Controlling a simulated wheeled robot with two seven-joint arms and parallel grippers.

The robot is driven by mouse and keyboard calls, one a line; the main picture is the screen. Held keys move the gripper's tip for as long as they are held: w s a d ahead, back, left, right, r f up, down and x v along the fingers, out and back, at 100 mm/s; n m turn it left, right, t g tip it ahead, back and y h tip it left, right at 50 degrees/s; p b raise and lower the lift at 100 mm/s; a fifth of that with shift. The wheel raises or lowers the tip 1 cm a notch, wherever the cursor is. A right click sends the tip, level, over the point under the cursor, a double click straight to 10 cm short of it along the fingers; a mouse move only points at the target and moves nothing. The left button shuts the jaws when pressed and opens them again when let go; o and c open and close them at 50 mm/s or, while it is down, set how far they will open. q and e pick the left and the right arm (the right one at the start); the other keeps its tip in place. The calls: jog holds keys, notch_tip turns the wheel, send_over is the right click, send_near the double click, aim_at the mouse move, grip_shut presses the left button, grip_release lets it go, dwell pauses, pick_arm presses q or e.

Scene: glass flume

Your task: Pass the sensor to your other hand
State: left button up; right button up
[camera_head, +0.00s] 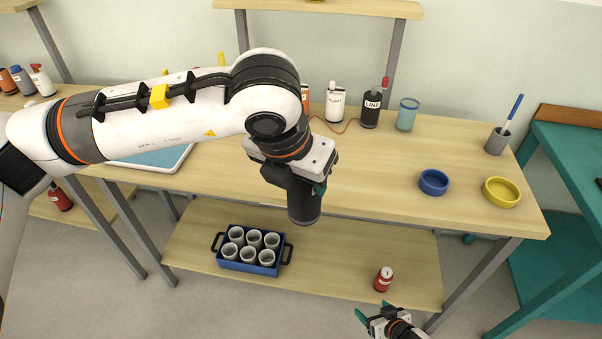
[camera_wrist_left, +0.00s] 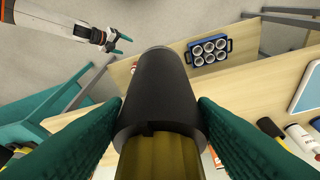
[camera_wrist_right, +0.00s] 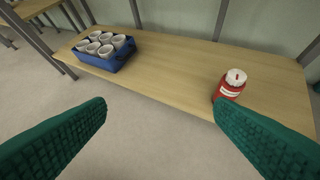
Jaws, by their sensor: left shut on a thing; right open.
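The sensor is a dark cylinder (camera_head: 304,205) below my left gripper (camera_head: 318,188) in the head view. In the left wrist view the black cylinder (camera_wrist_left: 160,95) has a yellow part (camera_wrist_left: 160,158) nearer the camera, and my left gripper's green fingers (camera_wrist_left: 160,130) are shut on it from both sides. It is held in the air in front of the wooden table. My right gripper (camera_head: 375,312) is at the bottom right in the head view, apart from the sensor. Its green fingers (camera_wrist_right: 160,115) are spread and empty in the right wrist view.
A blue crate with several cups (camera_head: 249,266) and a red can (camera_head: 384,278) stand on the lower shelf. On the tabletop (camera_head: 380,180) are a blue bowl (camera_head: 433,182), a yellow bowl (camera_head: 501,192) and several bottles at the back. Open floor lies before the shelf.

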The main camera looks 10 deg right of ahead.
jog(key=s+f+g+h, duration=0.1)
jog(key=s+f, duration=0.4)
jog(key=s, duration=0.6)
jog(key=s+a+f+g+h, duration=0.1)
jog(key=s+f+g, duration=0.3)
jog(key=s, duration=0.8)
jog(key=s+f+g, duration=0.3)
jog(key=s+f, duration=0.3)
jog(key=s, duration=0.5)
jog(key=shift+s+a+n+h, duration=0.3)
jog(key=shift+a+h, duration=0.1)
